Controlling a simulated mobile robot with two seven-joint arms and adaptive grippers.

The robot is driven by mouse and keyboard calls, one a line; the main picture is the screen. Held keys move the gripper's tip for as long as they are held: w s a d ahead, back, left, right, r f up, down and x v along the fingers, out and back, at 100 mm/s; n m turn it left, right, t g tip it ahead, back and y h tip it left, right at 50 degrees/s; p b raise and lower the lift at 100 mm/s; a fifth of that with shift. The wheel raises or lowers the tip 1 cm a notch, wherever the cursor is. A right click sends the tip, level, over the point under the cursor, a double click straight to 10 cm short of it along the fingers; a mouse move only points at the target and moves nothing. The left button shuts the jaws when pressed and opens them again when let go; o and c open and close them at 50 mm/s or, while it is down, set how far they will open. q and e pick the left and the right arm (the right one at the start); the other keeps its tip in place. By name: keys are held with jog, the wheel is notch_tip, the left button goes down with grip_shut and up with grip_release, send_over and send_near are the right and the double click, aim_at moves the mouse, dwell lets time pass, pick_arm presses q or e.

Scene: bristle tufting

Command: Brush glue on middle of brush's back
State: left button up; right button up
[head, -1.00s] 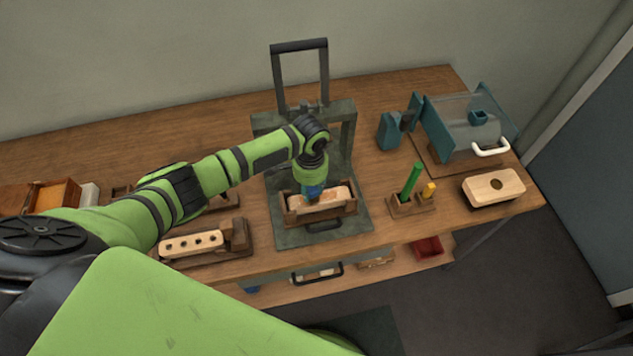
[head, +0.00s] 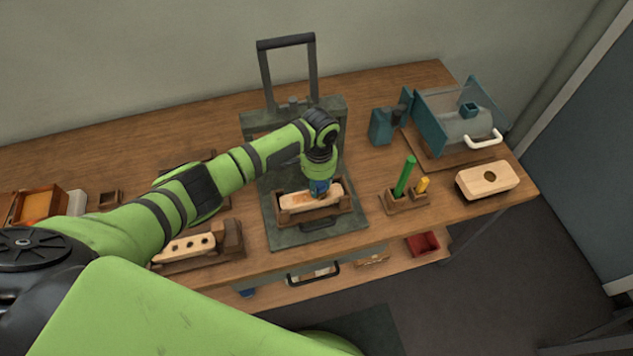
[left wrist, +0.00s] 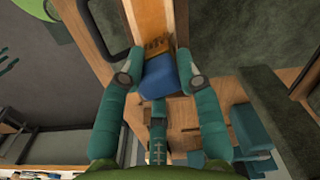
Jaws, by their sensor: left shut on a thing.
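The wooden brush back (head: 312,197) lies flat in a wooden cradle (head: 284,219) on the dark plate of the press. An orange-brown glue-like stain shows on its left and middle part. My left gripper (head: 320,187) points down over the right half of it. In the left wrist view, its teal fingers (left wrist: 157,80) are shut on the blue handle of a glue brush (left wrist: 160,74). The tan bristles (left wrist: 157,46) are at the surface of the brush back (left wrist: 151,17); whether they touch I cannot tell. My right gripper is not in view.
The press frame (head: 262,80) stands behind the cradle. To the right are a small block with green and yellow pegs (head: 404,177), a drilled wooden block (head: 487,180) and a clear-covered teal machine (head: 460,118). A block with several holes (head: 187,248) lies to the left.

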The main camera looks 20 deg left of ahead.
pick_arm(q)
notch_tip(320, 180, up, 2)
jog(key=shift+r+p, duration=0.15)
jog(key=shift+p, duration=0.75)
jog(key=shift+r, duration=1.8)
jog(key=shift+r, duration=1.5)
